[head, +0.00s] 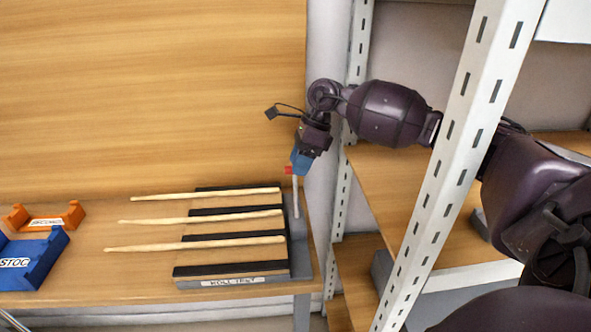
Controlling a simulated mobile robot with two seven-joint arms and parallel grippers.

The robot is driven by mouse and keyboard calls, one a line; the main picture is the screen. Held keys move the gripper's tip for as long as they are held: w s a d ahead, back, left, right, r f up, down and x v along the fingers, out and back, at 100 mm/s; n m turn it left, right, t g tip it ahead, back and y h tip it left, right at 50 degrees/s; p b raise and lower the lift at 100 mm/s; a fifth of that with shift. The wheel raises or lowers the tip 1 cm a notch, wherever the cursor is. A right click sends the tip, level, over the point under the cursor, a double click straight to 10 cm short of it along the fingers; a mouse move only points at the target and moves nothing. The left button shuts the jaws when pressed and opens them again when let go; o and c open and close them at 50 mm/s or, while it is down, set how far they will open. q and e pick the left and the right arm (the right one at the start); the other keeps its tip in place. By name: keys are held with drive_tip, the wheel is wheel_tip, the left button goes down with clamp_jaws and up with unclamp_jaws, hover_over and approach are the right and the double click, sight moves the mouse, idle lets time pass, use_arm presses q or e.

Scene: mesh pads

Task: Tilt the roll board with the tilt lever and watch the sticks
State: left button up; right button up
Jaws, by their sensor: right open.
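The roll board (230,269), dark-ribbed with a grey base and a white label on its front, sits on the wooden shelf. Three pale wooden sticks lie across it side by side: a back stick (205,194), a middle stick (200,217) and a front stick (195,243). Their thin tips stick out past the board's left side. The tilt lever (296,198), a thin light rod, stands at the board's right end. My right gripper (299,164), with blue fingers, is open at the lever's top, by a small red part. Contact is unclear. My left gripper is out of view.
An orange holder (44,222) and a blue holder (35,260), both labelled, stand at the left. White perforated rack posts (462,150) rise at the right, with my right arm reaching past them. A wooden back panel (150,90) closes the rear.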

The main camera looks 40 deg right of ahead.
drive_tip(key=shift+x, duration=1.1)
drive_tip(key=shift+c, duration=0.4)
clamp_jaws()
